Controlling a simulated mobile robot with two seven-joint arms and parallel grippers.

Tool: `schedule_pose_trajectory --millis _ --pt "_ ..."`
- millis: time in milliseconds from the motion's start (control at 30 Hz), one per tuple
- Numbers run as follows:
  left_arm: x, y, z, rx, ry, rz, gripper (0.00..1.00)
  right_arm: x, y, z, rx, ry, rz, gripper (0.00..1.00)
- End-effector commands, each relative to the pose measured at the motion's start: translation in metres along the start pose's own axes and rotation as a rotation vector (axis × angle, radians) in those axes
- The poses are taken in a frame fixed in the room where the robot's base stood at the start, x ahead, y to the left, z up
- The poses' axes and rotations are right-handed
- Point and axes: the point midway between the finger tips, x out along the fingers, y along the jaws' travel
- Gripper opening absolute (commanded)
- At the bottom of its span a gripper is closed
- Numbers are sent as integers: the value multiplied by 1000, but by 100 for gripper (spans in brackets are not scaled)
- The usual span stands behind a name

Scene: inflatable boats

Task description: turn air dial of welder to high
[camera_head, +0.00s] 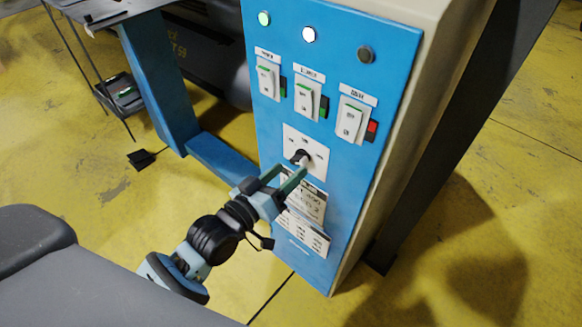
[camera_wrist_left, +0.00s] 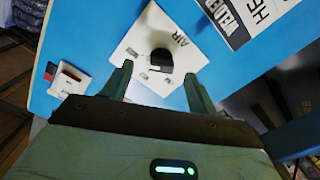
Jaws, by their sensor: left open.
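The welder (camera_head: 385,140) is a cabinet with a blue front panel. Its air dial (camera_head: 300,156) is a dark knob on a white plate below a row of switches. In the left wrist view the dial (camera_wrist_left: 160,61) sits on the white plate marked AIR, ahead of and between the fingertips. My left gripper (camera_head: 289,178) is open and empty, with its fingers pointing at the dial; it also shows in the left wrist view (camera_wrist_left: 157,75). Whether the fingers touch the dial cannot be told. The dial's setting is too small to read. My right gripper is not in view.
Three rocker switches (camera_head: 308,98) and three round lamps (camera_head: 309,34) sit above the dial; two lamps are lit. Paper labels (camera_head: 305,203) are below it. A blue leg (camera_head: 160,80) stands left of the cabinet. Yellow floor (camera_head: 70,160) is mostly clear.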

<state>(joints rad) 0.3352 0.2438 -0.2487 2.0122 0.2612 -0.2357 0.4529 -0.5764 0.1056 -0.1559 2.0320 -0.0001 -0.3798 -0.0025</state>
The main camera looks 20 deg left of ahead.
Motion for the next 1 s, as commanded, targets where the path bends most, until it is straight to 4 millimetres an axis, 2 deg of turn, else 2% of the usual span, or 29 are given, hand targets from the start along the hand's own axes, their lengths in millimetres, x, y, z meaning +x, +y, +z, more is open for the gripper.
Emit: schedule_pose_trajectory --millis 200,400,1000 --pt "-34 -1 1 1 -3 -1 59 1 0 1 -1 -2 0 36" --pt "-49 0 0 1 0 0 59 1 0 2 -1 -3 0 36" --pt "-52 0 1 2 -2 -2 59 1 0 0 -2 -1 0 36"
